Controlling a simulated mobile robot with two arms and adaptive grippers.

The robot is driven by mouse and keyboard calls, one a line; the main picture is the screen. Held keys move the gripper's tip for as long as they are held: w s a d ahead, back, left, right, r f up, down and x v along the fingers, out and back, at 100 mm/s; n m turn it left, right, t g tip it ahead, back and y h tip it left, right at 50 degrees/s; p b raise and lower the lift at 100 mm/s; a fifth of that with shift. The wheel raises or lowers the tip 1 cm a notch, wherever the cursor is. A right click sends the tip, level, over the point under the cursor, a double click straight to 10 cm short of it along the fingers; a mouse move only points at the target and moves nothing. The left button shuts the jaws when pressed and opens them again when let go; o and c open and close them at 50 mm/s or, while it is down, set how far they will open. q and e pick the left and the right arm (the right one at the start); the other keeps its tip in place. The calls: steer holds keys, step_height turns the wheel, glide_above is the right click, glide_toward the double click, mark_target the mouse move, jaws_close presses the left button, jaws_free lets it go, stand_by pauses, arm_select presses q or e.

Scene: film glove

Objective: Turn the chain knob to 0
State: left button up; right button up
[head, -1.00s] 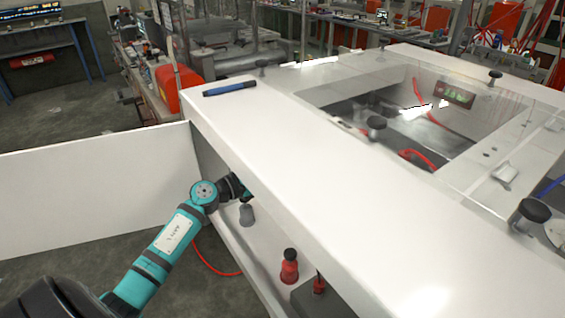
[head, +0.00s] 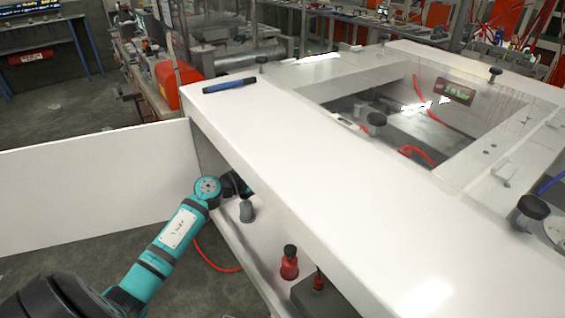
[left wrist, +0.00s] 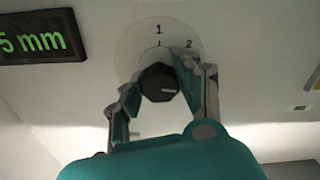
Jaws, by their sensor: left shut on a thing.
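The black chain knob (left wrist: 159,84) sits on a pale round dial (left wrist: 144,40) on a white panel, in the left wrist view. The numbers 1 and 2 show above it, 2 to the right of 1; no 0 is visible. My left gripper (left wrist: 160,85) is shut on the knob, one finger on each side. The right finger covers part of the dial near the 2. I cannot tell which number the knob points to. In the head view my left arm reaches under the white table top, which hides the fingers and the knob. My right gripper is not in view.
A display with green digits ending in "5 mm" (left wrist: 40,42) is left of the dial. In the head view, the white table top (head: 330,190) overhangs a lower shelf with a grey knob (head: 246,211) and a red bottle-like part (head: 289,263). A white panel (head: 100,190) stands to the left.

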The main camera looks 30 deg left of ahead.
arm_select(q)
steer(key=shift+n, duration=0.3)
steer(key=n+p, duration=0.2)
steer(key=n, duration=0.2)
steer(key=shift+r+p, duration=0.1)
steer(key=shift+p, duration=0.3)
steer(key=n+p, duration=0.2)
steer(key=n, duration=0.3)
steer(key=shift+n+p, duration=0.35)
steer(key=shift+n, duration=0.05)
steer(key=n+p, duration=0.2)
steer(key=n, duration=0.3)
steer(key=n+p, duration=0.1)
steer(key=n, duration=0.2)
steer(key=shift+n+p, duration=0.4)
steer(key=shift+n, duration=0.3)
